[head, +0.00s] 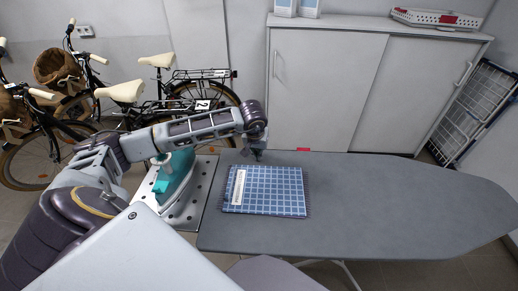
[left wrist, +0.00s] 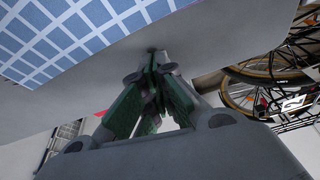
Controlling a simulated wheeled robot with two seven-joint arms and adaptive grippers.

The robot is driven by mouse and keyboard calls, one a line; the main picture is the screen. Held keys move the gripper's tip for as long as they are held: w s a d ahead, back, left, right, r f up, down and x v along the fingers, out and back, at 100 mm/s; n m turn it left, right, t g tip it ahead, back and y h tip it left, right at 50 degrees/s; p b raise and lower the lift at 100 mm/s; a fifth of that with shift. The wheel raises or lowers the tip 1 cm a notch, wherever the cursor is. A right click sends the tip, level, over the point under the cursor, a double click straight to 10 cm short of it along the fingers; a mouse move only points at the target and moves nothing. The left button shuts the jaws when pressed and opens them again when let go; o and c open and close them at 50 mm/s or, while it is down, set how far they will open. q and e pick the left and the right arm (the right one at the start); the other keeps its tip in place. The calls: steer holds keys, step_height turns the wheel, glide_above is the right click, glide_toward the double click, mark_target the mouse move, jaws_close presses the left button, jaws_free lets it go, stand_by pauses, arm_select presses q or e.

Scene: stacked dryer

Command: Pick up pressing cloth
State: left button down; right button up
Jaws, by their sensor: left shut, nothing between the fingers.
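The pressing cloth (head: 272,190) is a blue checked folded square with a pale label strip on its left part. It lies flat on the grey ironing board (head: 380,210), near the board's left end. In the left wrist view the cloth (left wrist: 60,40) fills the upper left. My left gripper (head: 258,155) points down just beyond the cloth's far edge, apart from it as far as I can tell. In the left wrist view its green-padded fingers (left wrist: 155,75) are together with nothing between them. My right gripper is not in view.
A teal iron (head: 174,178) stands on a perforated metal rest (head: 190,214) left of the cloth, close under my left arm. Bicycles (head: 125,95) stand behind at the left. A grey sliding-door cabinet (head: 330,90) stands behind the board. The board's right part is clear.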

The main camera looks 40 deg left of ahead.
arm_select(q)
steer(key=shift+s+d, duration=0.25)
steer(key=shift+s, duration=0.35)
steer(key=shift+s+d, duration=0.15)
steer(key=shift+s, duration=0.25)
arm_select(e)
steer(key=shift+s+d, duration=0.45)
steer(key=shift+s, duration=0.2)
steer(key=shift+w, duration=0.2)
